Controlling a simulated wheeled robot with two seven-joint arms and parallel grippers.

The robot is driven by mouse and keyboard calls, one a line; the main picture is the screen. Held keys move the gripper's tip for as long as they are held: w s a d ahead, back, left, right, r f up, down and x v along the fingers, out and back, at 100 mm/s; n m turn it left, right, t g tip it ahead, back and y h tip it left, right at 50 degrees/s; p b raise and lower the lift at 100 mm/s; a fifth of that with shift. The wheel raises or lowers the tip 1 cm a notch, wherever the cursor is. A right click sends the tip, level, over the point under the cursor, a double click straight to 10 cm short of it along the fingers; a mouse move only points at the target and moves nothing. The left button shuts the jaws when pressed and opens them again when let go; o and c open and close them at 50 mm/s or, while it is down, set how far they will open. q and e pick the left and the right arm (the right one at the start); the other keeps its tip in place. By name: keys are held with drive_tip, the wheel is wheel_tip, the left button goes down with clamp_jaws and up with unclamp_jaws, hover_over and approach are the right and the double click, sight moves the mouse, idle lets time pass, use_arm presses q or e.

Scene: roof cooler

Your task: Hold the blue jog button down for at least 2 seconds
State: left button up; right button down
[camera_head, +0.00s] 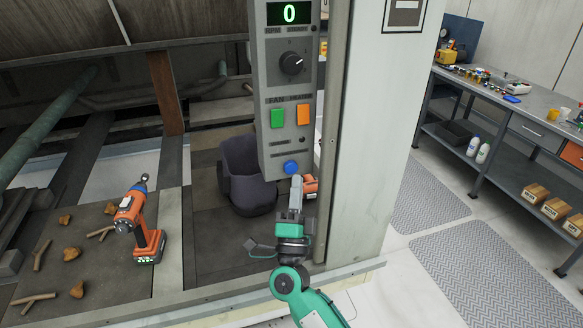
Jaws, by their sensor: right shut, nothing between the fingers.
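The blue jog button (291,167) is a round button low on the grey control panel (273,92) in the head view. My right gripper (297,180) is shut and empty, its fingertips just below and slightly right of the button. I cannot tell whether the tips touch it. The panel also has a display (289,13) reading 0, a dark knob (291,63), a green button (277,118) and an orange button (303,114). My left gripper does not show.
A light post (375,130) stands close right of the panel. A dark bucket (245,177) is behind my gripper. An orange drill (140,225), sticks and stones lie on the boards at left. A workbench (510,105) with shelves is at the far right.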

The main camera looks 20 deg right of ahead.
drive_tip(key=shift+s+d, duration=0.1)
drive_tip(key=shift+s, duration=1.7)
